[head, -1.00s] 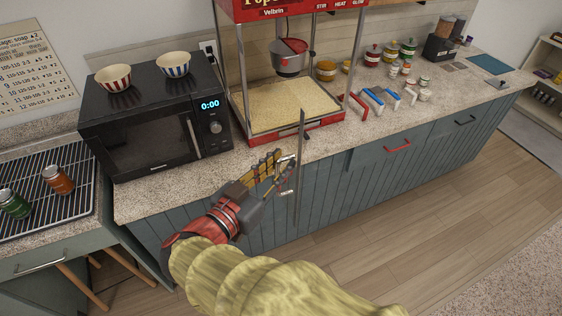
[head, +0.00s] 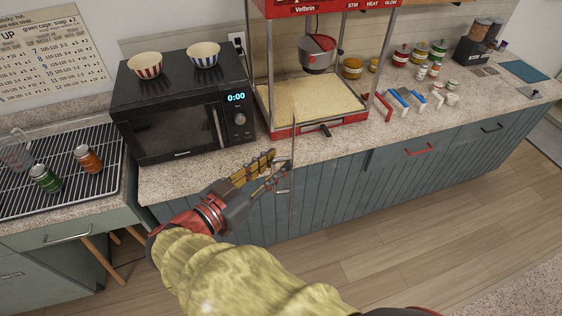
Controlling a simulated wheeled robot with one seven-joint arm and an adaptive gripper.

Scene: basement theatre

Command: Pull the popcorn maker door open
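The popcorn maker (head: 322,128) is a red-framed glass case on the counter, with popcorn on its floor and a metal kettle (head: 318,52) hanging inside. A thin upright edge (head: 293,165), which looks like its clear door swung out, stands in front of the case over the counter's front edge. The door's pane is hard to make out. My gripper (head: 279,165) is just left of this edge, its fingers reaching up and right close to it. Whether the fingers are closed on a handle there is too small to tell.
A black microwave (head: 180,115) with two striped bowls on top stands left of the popcorn maker. Scoops (head: 400,97) and jars (head: 402,55) stand to its right. Jars sit on a rack (head: 75,180) at far left. Floor (head: 400,240) in front of the cabinets is clear.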

